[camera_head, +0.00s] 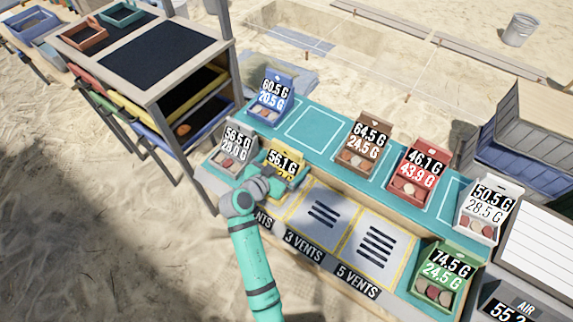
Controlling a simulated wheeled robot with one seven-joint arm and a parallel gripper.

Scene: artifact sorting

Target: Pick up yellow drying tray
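Close by stand a grey tray (233,150), a blue tray (271,98), a brown tray (362,149) and a red tray (417,177). White (487,214) and green (439,280) trays are at right. An empty outlined spot (314,131) lies behind the yellow tray. A wooden rack (150,70) stands left.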

